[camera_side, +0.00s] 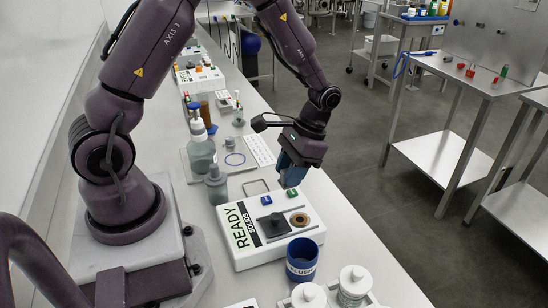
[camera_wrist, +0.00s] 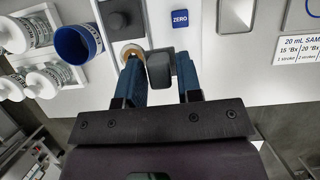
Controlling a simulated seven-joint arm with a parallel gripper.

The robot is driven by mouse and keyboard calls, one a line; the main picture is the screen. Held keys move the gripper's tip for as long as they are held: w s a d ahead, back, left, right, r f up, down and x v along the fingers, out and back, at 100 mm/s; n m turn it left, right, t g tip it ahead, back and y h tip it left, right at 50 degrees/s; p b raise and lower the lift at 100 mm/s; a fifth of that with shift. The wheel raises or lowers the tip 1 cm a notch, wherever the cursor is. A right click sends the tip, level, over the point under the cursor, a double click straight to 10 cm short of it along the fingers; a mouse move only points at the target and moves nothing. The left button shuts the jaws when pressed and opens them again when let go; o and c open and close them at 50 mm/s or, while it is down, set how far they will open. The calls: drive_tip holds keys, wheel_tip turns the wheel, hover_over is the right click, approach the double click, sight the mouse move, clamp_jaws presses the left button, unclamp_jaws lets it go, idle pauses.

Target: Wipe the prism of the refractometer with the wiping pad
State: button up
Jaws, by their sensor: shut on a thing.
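The refractometer is a white box (camera_side: 248,252) with a READY display on the bench. Its prism appears to be inside the round brass ring (camera_side: 299,218) on top; in the wrist view the ring (camera_wrist: 131,50) shows by the tip of the left finger. A dark square piece with a knob (camera_side: 272,226) sits beside the ring. My gripper (camera_side: 291,178) is over the far right edge of the box. In the wrist view its blue fingers (camera_wrist: 160,78) are on either side of a dark grey block (camera_wrist: 158,70), seemingly the wiping pad. The pad's underside is hidden.
A blue FLUSH cup (camera_side: 302,262) stands close in front of the box, with white-lidded jars (camera_side: 354,283) nearby. A blue ZERO button (camera_wrist: 180,18) is on the box. Bottles (camera_side: 201,150) and a metal frame (camera_side: 256,187) are behind it. The bench's right edge is close.

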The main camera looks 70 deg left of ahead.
drive_tip(key=d+n+h, duration=0.1)
drive_tip(key=n, duration=0.1)
drive_tip(key=d+r+n, duration=0.1)
drive_tip(key=n, duration=0.1)
drive_tip(key=d+n+h, duration=0.1)
drive_tip(key=d+n, duration=0.1)
drive_tip(key=shift+w+r+n+t+h, duration=0.25)
drive_tip(key=shift+w+n+t+h, duration=0.05)
drive_tip(key=shift+n+t, duration=0.1)
clamp_jaws()
drive_tip(key=shift+n+t, duration=0.3)
drive_tip(key=shift+n, duration=0.6)
drive_tip(key=shift+s+d+f, duration=0.1)
drive_tip(key=shift+d+f, duration=0.05)
drive_tip(key=shift+f, duration=1.7)
drive_tip(key=shift+d+f, duration=0.1)
drive_tip(key=shift+f, duration=1.7)
drive_tip(key=shift+d, duration=1.15)
drive_tip(key=shift+a, duration=1.2)
drive_tip(key=shift+d, duration=1.1)
drive_tip(key=shift+a, duration=1.1)
wheel_tip(320, 180, up, 8)
drive_tip(key=shift+f, duration=0.25)
